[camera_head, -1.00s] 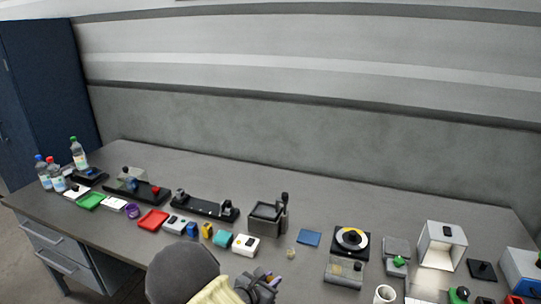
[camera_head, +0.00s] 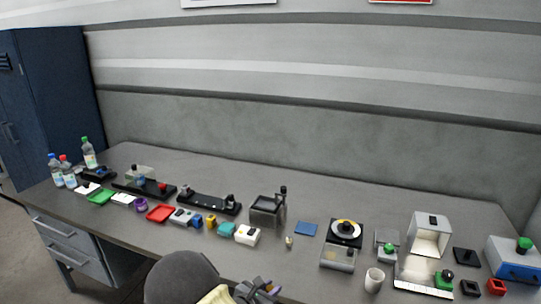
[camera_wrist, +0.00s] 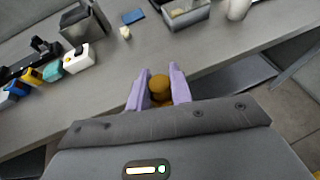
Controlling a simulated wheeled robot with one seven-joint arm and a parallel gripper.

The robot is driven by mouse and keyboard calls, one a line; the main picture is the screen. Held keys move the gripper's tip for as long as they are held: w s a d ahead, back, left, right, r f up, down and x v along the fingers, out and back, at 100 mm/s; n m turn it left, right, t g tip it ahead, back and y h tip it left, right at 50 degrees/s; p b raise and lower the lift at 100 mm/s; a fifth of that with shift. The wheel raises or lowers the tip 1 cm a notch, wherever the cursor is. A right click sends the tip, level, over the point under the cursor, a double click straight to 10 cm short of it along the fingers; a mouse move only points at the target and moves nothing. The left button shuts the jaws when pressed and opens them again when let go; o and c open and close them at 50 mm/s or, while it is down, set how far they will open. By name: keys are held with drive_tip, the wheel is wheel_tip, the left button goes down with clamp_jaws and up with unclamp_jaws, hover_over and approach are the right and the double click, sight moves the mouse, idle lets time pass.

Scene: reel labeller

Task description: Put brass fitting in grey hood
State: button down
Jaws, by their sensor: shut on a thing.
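The brass fitting (camera_wrist: 159,87), rounded and golden-brown, is between the two pale purple fingers of my gripper (camera_wrist: 160,84) in the wrist view. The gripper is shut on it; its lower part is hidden. In the head view my gripper (camera_head: 262,289) is at the bottom edge, in front of the bench, and the fitting is too small to make out clearly. The grey hood (camera_head: 445,237) stands at the right of the bench, open at the front and lit inside, with a small dark piece on top. My gripper is well to its left and apart from it.
In front of the hood lie a pale lit plate (camera_head: 412,279) and a green-and-black item (camera_head: 445,279). A white cup (camera_head: 374,280), a disc device (camera_head: 346,231) and a blue pad (camera_head: 306,229) stand between. Bench (camera_head: 330,282) is bare near the front middle.

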drive_tip(key=shift+s, duration=0.2)
drive_tip(key=s+d+f+m+g+h, duration=0.1)
drive_tip(key=s+d+f, duration=0.2)
drive_tip(key=d, duration=0.4)
drive_tip(key=s+d+f+m+g+h, duration=0.1)
drive_tip(key=s+d+f, duration=0.3)
drive_tip(key=d, duration=0.4)
drive_tip(key=shift+d+f+m+g+h, duration=0.15)
drive_tip(key=shift+f+m+g+h, duration=0.2)
drive_tip(key=shift+f+m, duration=0.45)
drive_tip(key=shift+w+d, duration=0.1)
drive_tip(key=shift+d, duration=0.05)
drive_tip(key=n+t+y, duration=0.3)
drive_tip(key=n+y, duration=0.1)
drive_tip(key=n, duration=0.1)
drive_tip(key=shift+t, duration=0.25)
